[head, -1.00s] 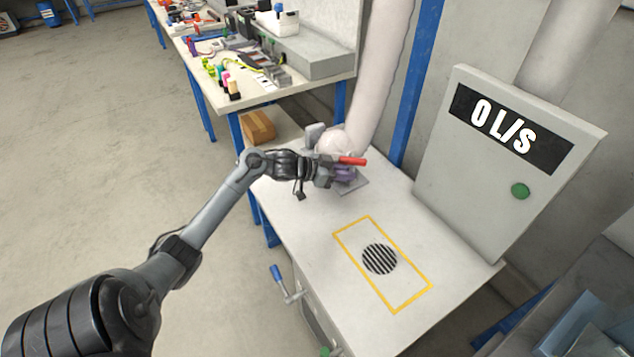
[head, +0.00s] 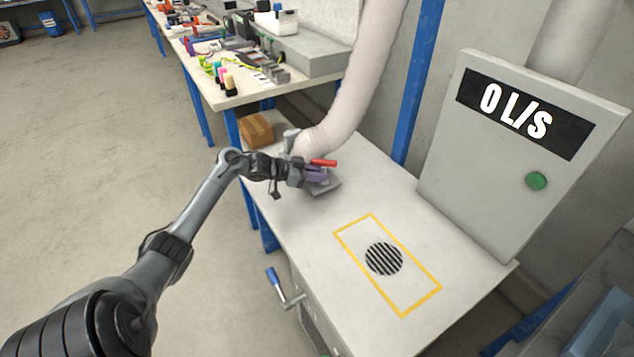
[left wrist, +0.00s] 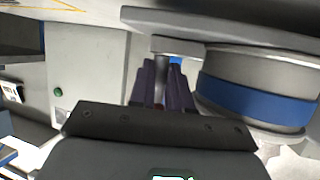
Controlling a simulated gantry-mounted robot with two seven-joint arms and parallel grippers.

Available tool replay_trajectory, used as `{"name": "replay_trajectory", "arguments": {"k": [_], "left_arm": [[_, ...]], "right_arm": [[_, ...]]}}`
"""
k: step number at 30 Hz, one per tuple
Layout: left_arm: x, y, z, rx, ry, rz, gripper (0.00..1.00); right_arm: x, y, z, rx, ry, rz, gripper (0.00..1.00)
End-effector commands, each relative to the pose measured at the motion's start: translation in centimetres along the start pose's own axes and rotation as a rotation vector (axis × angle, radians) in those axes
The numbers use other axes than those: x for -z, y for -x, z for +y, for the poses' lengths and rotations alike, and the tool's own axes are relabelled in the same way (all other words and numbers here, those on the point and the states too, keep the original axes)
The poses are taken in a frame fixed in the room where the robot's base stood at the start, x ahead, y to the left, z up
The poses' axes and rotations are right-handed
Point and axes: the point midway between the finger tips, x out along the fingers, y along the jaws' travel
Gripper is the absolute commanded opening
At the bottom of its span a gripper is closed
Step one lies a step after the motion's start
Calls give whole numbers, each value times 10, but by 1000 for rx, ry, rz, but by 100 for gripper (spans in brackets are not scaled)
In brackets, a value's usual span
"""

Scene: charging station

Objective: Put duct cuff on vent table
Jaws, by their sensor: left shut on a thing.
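The duct cuff sits at the lower end of a thick white hose (head: 349,110), at the back left of the vent table (head: 290,222). Its grey base plate (head: 327,187) shows beside my left gripper (head: 318,175). A red bar (head: 323,163) shows just above the fingers. In the left wrist view, my purple fingers (left wrist: 162,85) are shut on a grey post of the cuff, next to its round body with a blue band (left wrist: 255,100). I cannot tell whether the plate touches the table. A round black grille (head: 384,259) lies inside a yellow rectangle on the table. My right gripper is out of view.
A grey cabinet (head: 470,140) reading "0 L/S", with a green button (head: 537,181), stands at the table's right. A cardboard box (head: 257,130) is at the back left. A blue-handled crank (head: 280,285) juts from the front. The tabletop around the grille is clear.

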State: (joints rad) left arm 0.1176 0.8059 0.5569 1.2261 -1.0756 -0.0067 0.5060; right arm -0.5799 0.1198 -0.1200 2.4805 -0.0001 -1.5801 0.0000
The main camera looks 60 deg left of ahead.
Motion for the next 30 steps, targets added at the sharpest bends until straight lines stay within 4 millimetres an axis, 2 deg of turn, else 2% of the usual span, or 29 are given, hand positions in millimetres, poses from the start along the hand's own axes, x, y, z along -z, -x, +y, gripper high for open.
{"name": "replay_trajectory", "arguments": {"k": [1, 3, 15, 16, 21, 30], "left_arm": [[-10, -4, 0, 1, -1, 3, 0], [-15, -6, 0, 1, -2, 3, 0], [-16, -7, 0, 1, -2, 1, 0], [-18, -7, 0, 0, 0, -1, 19], [-18, -7, 0, 0, -1, -1, 43], [-17, -7, 0, 0, -1, 0, 43]], "right_arm": [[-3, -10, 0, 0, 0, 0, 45], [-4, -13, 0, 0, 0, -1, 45], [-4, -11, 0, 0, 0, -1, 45], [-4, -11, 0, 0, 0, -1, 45], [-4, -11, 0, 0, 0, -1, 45], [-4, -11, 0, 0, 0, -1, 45]]}}
